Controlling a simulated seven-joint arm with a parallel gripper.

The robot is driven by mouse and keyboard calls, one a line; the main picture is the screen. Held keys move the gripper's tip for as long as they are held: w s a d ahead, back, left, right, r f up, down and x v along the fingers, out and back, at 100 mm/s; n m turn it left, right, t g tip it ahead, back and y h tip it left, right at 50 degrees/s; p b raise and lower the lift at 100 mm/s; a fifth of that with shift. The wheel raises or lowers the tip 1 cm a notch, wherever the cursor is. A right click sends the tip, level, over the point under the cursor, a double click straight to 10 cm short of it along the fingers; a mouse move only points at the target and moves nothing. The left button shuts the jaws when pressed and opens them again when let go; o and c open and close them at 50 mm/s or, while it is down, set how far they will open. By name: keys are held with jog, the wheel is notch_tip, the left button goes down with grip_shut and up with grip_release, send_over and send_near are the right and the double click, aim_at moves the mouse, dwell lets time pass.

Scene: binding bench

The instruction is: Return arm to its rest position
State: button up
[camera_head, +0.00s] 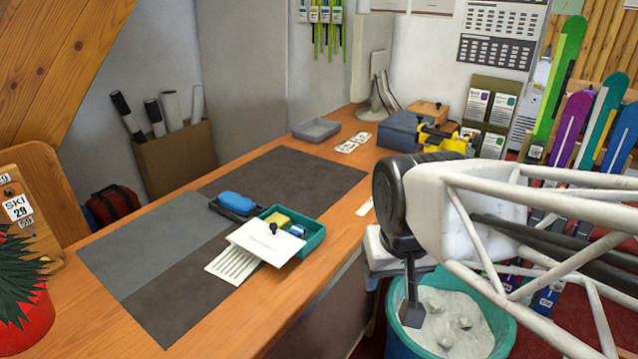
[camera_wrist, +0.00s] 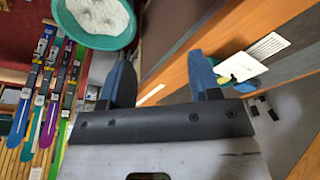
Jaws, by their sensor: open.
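My gripper (camera_wrist: 160,72) shows in the wrist view with its two blue fingers spread apart and nothing between them. The wooden bench (camera_head: 190,315) lies to the left of the arm. A teal tray (camera_head: 312,243) on it holds a yellow block (camera_head: 277,218) and a blue-and-white item, with a white plate (camera_head: 262,240) across its front.
A blue block (camera_head: 238,200) sits in a dark tray beside the teal tray. A grey tray (camera_head: 316,130), blue-grey case (camera_head: 402,131) and yellow clamp-like device (camera_head: 442,139) stand farther back. Skis (camera_head: 559,75) lean at the right. The bench mat's (camera_head: 125,250) left part is bare.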

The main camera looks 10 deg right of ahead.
jog(key=shift+s+d+f+n, duration=0.1)
jog(key=shift+s+f+n, duration=0.1)
jog(key=shift+s, duration=0.3)
jog(key=shift+s+d+f+n, duration=0.1)
jog(key=shift+s+f, duration=0.05)
jog(key=shift+s, duration=0.35)
dwell(0.6)
